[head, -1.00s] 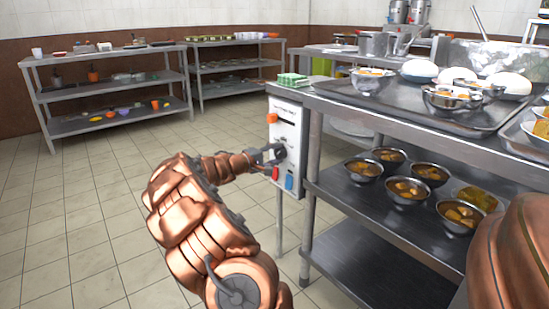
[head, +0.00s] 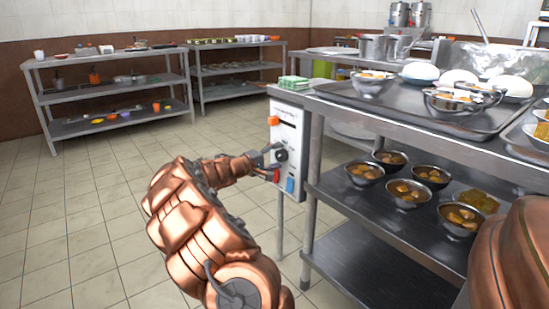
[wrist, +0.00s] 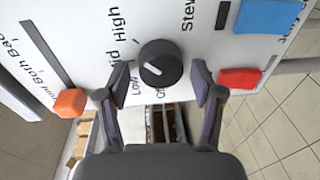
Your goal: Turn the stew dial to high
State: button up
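The stew dial (wrist: 160,63) is a round black knob with a short white mark, on a white control panel (head: 287,135). In the wrist view, the words Off, Low, part of Mid, and High run around its lower and left sides, with "Stew" to the right. The white mark sits on the knob's lower-left part; its exact setting is hard to tell. The dial also shows in the head view (head: 281,155). My gripper (wrist: 160,75) is open, one finger on each side of the dial, with visible gaps between fingers and knob.
An orange slider (wrist: 71,102) lies left of the dial; a red switch (wrist: 240,78) and a blue one (wrist: 268,16) lie right. The floor to the left is clear.

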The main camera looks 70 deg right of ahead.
dwell(0.3)
jog(key=v, duration=1.2)
dwell(0.3)
jog(key=s+a+r+m+t+y+p, duration=0.1)
jog(key=s+a+r+y+p, duration=0.2)
jog(key=a+r+p, duration=0.7)
jog(key=s+a+r+m+y+p, duration=0.1)
jog(key=s+a+r+y+p, duration=0.25)
jog(key=a+r+p, duration=0.65)
jog(key=s+a+r+n+t+y+p, duration=0.1)
jog(key=s+a+r+n+y+p, duration=0.1)
jog(key=a+r+p, duration=0.5)
jog(key=s+a+r+n+t+y+p, duration=0.2)
jog(key=a+r+p, duration=0.4)
jog(key=a+p, duration=0.7)
jog(key=s+a+r+n+t+y+p, duration=0.1)
jog(key=s+a+r+n+y+p, duration=0.2)
jog(key=a+p, duration=0.7)
jog(key=s+a+r+y, duration=0.2)
jog(key=a+r, duration=0.2)
jog(key=a, duration=0.1)
jog(key=shift+s+a+r, duration=0.3)
jog(key=shift+a+r, duration=0.05)
jog(key=shift+a, duration=0.05)
